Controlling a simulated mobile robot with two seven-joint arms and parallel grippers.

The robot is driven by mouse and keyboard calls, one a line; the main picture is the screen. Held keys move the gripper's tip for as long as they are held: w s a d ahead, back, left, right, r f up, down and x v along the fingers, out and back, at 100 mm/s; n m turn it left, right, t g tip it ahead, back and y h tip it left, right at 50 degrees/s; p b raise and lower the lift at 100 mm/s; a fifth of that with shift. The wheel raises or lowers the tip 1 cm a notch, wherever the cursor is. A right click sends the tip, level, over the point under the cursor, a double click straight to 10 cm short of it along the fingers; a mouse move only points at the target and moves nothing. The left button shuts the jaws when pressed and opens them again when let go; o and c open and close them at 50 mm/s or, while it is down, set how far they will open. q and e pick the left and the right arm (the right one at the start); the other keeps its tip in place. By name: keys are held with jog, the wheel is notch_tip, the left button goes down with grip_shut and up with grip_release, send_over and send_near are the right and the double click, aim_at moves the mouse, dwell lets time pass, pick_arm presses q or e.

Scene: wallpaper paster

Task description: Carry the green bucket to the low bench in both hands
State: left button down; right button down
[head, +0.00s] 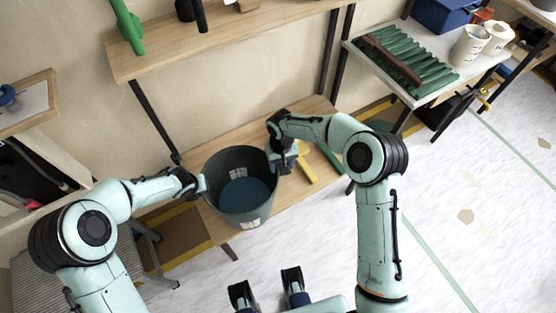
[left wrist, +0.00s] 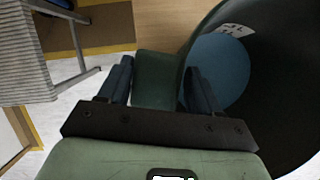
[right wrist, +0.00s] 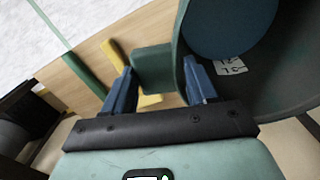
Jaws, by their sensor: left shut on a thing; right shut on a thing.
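The green bucket (head: 241,213) is dark green with a blue inside bottom and white labels. In the head view it is upright over the front part of the low wooden bench (head: 291,203); I cannot tell whether it touches the bench. My left gripper (head: 199,187) is shut on a green tab at the bucket's left side, with fingers on either side of it in the left wrist view (left wrist: 155,85). My right gripper (head: 283,160) is shut on the opposite side, and the right wrist view (right wrist: 158,85) shows a green tab between its fingers.
Yellow and green items (head: 315,163) lie on the bench right of the bucket. A wooden shelf (head: 190,42) is above the bench. A white table (head: 428,98) with green corrugated pieces stands at the right. A grey striped seat (left wrist: 24,65) is at the left.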

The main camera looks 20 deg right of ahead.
pick_arm(q)
jog(key=shift+c, duration=1.6)
grip_release()
jog(key=shift+d, duration=0.1)
pick_arm(e)
jog(key=shift+c, duration=2.2)
grip_release()
jog(key=shift+s+a, duration=0.1)
jog(key=shift+a, duration=0.15)
pick_arm(q)
jog(key=shift+o, duration=0.6)
pick_arm(e)
jog(key=shift+o, duration=0.6)
jog(key=shift+d, duration=0.15)
jog(key=shift+r, duration=0.15)
pick_arm(q)
jog(key=v, duration=1.2)
pick_arm(e)
notch_tip(320, 180, up, 12)
jog(key=shift+w, duration=0.2)
jog(key=shift+f, duration=0.2)
